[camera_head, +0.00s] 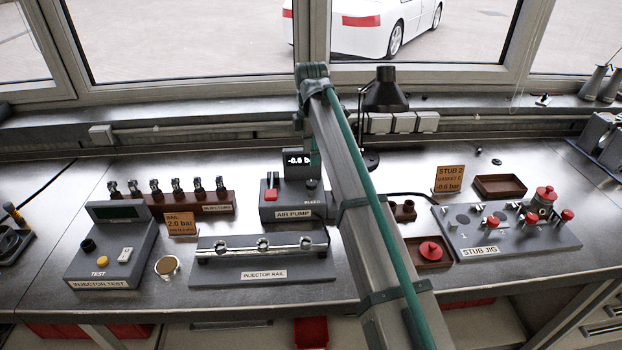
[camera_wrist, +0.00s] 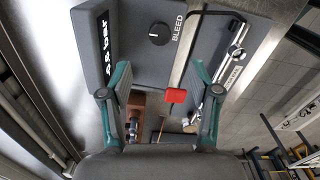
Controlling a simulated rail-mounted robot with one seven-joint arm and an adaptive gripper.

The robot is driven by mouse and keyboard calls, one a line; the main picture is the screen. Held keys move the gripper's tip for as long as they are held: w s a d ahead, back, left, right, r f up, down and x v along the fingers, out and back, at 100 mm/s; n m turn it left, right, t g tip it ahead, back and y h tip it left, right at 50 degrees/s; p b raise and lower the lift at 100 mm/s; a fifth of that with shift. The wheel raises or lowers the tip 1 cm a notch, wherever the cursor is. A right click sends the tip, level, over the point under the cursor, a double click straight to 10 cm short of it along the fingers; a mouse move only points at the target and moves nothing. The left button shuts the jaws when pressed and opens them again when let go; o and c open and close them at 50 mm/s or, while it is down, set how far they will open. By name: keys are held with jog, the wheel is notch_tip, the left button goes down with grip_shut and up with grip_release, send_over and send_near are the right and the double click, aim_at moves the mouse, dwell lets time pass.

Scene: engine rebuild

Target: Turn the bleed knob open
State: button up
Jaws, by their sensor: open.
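The bleed knob (camera_wrist: 160,34) is a round black knob with a white pointer line, on the grey air pump (camera_wrist: 205,30). The word BLEED is printed beside it. In the head view the knob (camera_head: 311,184) stands at the right of the air pump (camera_head: 282,212), close beside my arm. The pump's display (camera_head: 298,160) reads about -0.6 bar, partly hidden. My gripper (camera_wrist: 159,67) is open and empty, its teal-edged fingers wide apart. The knob appears ahead of the fingertips, between their lines; I see no contact. In the head view my arm mostly hides the gripper.
A red switch (camera_wrist: 176,95) is on the pump near the knob. The injector rail (camera_head: 262,246) lies in front of the pump, and a row of injectors (camera_head: 168,192) stands left. The stub jig (camera_head: 505,228) is right. A black lamp (camera_head: 385,92) stands behind my arm.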

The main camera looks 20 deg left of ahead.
aim_at(311, 182)
notch_tip(311, 182, down, 10)
jog(key=p, duration=0.2)
jog(key=shift+p, duration=0.4)
jog(key=c, duration=1.2)
